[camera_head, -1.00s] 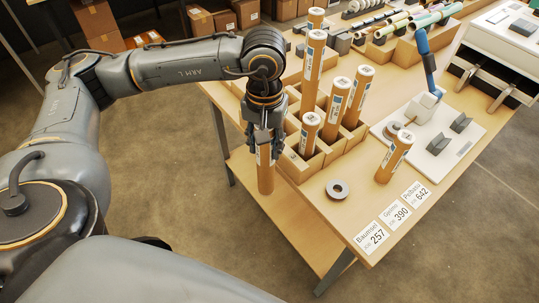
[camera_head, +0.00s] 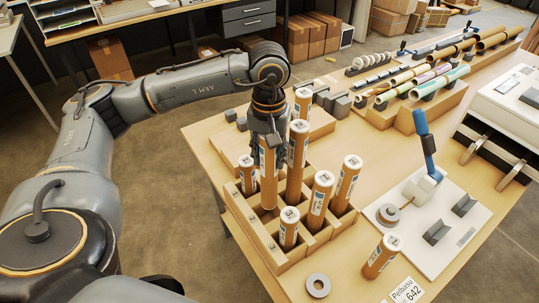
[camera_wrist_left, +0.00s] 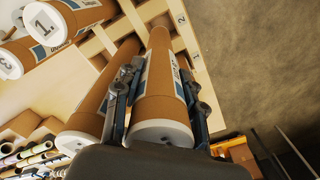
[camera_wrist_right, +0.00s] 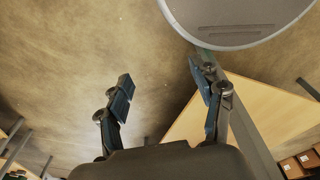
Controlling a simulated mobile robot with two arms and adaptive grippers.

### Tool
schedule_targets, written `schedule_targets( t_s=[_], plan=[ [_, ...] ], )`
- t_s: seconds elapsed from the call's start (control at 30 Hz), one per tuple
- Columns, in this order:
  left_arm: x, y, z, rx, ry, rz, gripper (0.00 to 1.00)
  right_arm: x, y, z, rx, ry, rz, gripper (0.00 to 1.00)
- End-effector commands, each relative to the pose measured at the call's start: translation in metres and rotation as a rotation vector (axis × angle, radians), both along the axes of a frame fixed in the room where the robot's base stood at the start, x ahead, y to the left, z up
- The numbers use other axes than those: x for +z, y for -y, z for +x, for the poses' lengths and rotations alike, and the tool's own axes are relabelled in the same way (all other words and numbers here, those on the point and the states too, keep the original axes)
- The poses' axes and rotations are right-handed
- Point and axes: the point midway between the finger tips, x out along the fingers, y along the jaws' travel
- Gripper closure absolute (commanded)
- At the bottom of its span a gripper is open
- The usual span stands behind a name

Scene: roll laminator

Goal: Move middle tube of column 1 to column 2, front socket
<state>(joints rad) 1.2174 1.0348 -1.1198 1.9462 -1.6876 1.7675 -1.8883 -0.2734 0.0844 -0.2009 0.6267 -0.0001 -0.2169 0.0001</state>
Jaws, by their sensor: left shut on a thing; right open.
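The wooden tube rack (camera_head: 291,263) stands on the table, with numbered columns. My left gripper (camera_head: 268,138) is shut around the upper part of a brown cardboard tube (camera_head: 268,180) with a white cap. The held tube stands upright over the rack's numbered side; whether its lower end is inside a socket I cannot tell. It also shows in the left wrist view (camera_wrist_left: 160,95), between both fingers. A shorter tube (camera_head: 247,176) stands left of it, and a tall tube (camera_head: 296,165) close to its right. My right gripper (camera_wrist_right: 165,100) is open and empty in the right wrist view.
Several other tubes stand in the rack's right part. A lone tube (camera_head: 381,257) stands on the table at right, near a grey ring (camera_head: 318,285). A white board with a blue-handled device (camera_head: 424,185) lies further right. Rolls on wooden holders (camera_head: 430,100) fill the back.

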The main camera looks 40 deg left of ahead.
Motion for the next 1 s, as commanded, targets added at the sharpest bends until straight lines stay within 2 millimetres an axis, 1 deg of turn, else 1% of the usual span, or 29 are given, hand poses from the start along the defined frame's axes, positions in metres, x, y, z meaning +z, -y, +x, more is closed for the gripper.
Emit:
schedule_targets(
  t_s=[0.07, 0.13, 0.3, 0.43, 0.5, 0.57, 0.7, 0.8, 0.9, 1.0],
  plan=[
    [-0.004, 0.000, 0.000, 0.000, 0.000, 0.000, 1.00, -0.003, 0.000, 0.000, 0.000, -0.001, 0.000, 0.34],
    [-0.010, 0.000, 0.000, 0.000, 0.000, 0.000, 1.00, -0.006, 0.000, -0.007, -0.001, -0.008, -0.001, 0.34],
    [-0.029, 0.000, -0.001, 0.000, -0.001, 0.001, 1.00, -0.018, 0.002, -0.038, -0.001, -0.053, -0.004, 0.34],
    [-0.045, 0.000, -0.001, 0.000, -0.001, 0.001, 1.00, -0.026, 0.002, -0.051, -0.001, -0.072, -0.004, 0.34],
    [-0.053, 0.000, -0.001, 0.000, -0.001, 0.001, 1.00, -0.030, 0.001, -0.049, -0.002, -0.070, -0.004, 0.34],
    [-0.060, 0.000, -0.001, 0.000, 0.000, 0.000, 1.00, -0.033, 0.000, -0.044, -0.002, -0.063, -0.002, 0.34],
    [-0.074, 0.000, -0.001, 0.000, -0.001, 0.001, 1.00, -0.039, -0.004, -0.021, -0.003, -0.029, 0.004, 0.34],
    [-0.081, 0.000, -0.001, 0.000, 0.000, 0.000, 1.00, -0.041, -0.008, -0.011, -0.004, -0.011, 0.009, 0.34],
    [-0.085, 0.000, -0.001, 0.000, 0.001, 0.000, 1.00, -0.043, -0.008, -0.011, -0.004, -0.012, 0.010, 0.34],
    [-0.087, 0.000, -0.001, 0.000, 0.001, 0.000, 1.00, -0.044, -0.008, -0.017, -0.004, -0.021, 0.009, 0.34]
  ],
)
